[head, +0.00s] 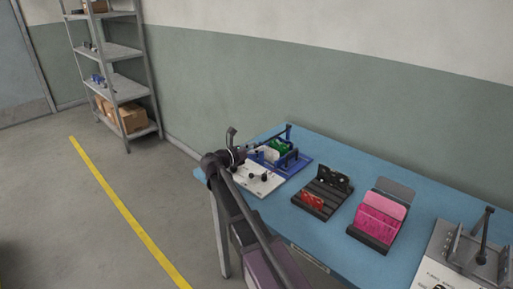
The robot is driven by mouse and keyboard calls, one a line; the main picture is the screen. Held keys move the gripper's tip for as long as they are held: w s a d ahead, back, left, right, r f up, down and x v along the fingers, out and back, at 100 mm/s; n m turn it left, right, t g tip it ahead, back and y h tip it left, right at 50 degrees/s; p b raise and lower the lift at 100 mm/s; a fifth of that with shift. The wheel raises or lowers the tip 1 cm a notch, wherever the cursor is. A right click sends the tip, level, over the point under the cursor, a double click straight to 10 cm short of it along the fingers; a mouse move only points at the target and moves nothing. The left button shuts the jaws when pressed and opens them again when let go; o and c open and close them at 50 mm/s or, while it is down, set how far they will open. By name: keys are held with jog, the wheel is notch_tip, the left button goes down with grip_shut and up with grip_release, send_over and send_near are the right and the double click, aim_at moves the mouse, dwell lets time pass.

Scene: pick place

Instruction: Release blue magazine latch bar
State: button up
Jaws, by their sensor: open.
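The blue magazine (298,163) stands at the far left end of the blue table. Green and whitish pieces sit in it. A thin dark bar (276,133) shows at its back, running up to a short upright post; I cannot tell whether this is the latch bar or whether it is closed. My gripper (256,149) is open at the left side of the magazine, small in this view. I cannot tell whether its fingers touch anything, and my arm hides part of the magazine's left side.
A white plate (258,184) with dark knobs lies in front of the magazine. To the right stand a black rack with red pieces (311,200), a pink holder (379,217) and a grey metal fixture (462,247). The wall is close behind the table (342,155).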

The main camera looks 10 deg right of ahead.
grip_shut()
jog(key=shift+d, duration=0.1)
jog(key=shift+r, duration=0.1)
